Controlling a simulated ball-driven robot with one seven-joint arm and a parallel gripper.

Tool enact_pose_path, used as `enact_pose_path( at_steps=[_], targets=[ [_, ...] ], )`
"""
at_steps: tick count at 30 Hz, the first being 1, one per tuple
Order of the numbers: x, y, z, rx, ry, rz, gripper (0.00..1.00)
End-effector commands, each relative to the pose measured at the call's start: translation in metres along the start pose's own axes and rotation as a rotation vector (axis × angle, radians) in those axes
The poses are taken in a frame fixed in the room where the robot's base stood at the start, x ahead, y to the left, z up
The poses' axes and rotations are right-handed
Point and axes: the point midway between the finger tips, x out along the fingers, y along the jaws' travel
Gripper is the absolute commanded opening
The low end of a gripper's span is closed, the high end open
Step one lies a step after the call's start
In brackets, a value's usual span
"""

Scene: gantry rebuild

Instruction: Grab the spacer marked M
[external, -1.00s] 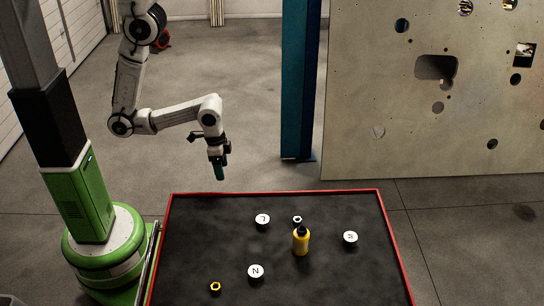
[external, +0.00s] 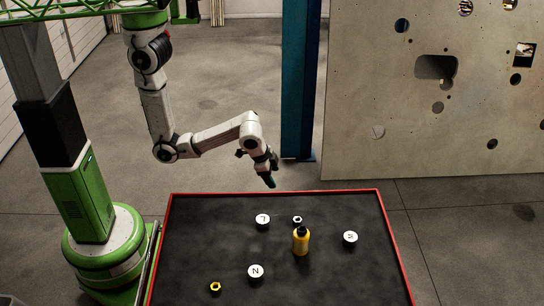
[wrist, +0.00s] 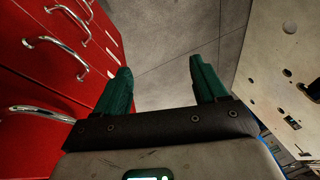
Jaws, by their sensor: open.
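Three white round spacers lie on the dark mat. The right one (external: 350,237) carries a small mark that could be an M, but it is too small to read surely. Another spacer (external: 262,219) at the back middle looks marked L. A third (external: 256,271) nearer the front looks marked N or Z. My gripper (external: 270,181) hangs in the air by the table's back edge, above and apart from all the spacers. In the wrist view its two green fingers (wrist: 160,66) are spread with nothing between them. No spacer shows in the wrist view.
The table has a red rim (external: 340,191). Red drawers (wrist: 60,55) show in the wrist view.

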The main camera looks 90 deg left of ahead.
Motion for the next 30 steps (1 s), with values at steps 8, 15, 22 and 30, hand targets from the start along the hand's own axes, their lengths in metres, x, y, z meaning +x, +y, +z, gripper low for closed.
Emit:
enact_pose_path(
  at_steps=[8,15,22,30],
  targets=[
    [-0.002,0.006,-0.149,0.08,0.183,-0.095,0.71],
    [-0.043,0.043,-0.253,0.133,0.301,-0.105,0.71],
    [-0.099,0.117,-0.304,0.199,0.293,0.024,0.71],
    [-0.174,0.236,-0.3,0.334,0.169,0.311,0.71]
  ],
)
